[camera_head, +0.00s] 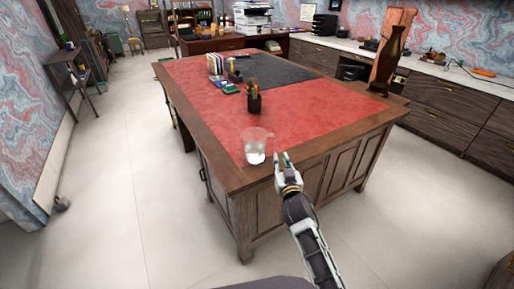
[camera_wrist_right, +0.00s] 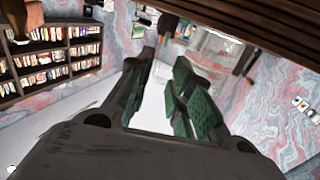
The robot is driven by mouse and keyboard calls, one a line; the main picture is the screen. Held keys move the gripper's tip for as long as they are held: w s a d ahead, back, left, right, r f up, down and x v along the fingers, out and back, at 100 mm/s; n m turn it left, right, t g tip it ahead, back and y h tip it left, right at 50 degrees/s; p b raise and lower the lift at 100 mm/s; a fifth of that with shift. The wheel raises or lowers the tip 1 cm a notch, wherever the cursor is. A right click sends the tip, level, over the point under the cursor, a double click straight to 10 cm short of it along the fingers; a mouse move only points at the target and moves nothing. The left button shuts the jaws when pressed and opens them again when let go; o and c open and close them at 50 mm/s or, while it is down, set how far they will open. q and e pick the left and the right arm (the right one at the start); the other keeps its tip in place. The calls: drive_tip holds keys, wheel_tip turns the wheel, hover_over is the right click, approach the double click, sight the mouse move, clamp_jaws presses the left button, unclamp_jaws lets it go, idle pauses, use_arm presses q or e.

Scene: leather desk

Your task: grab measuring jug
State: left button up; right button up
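A clear measuring jug (camera_head: 255,147) stands upright on the near corner of the desk, on the red leather top. My right gripper (camera_head: 282,158) is just right of the jug in the head view, at the desk's near edge, and looks apart from it. In the right wrist view the two green-padded fingers of this gripper (camera_wrist_right: 162,68) are spread, with nothing held between them. I cannot make out the jug clearly in the wrist view. My left gripper is not in view.
A dark pen holder (camera_head: 254,104) stands farther back on the desk (camera_head: 205,95), with books (camera_head: 216,64) behind it. A tall brown vase (camera_head: 388,62) stands at the right corner. The red top around the jug is clear. Dark wood crosses the top of the wrist view.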

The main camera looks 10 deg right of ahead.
drive_tip(key=w, duration=0.3)
drive_tip(key=shift+w+d, duration=0.1)
drive_tip(key=shift+w, duration=1.05)
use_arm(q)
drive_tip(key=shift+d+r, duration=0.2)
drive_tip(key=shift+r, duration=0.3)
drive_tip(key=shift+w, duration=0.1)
use_arm(e)
drive_tip(key=shift+w, duration=0.15)
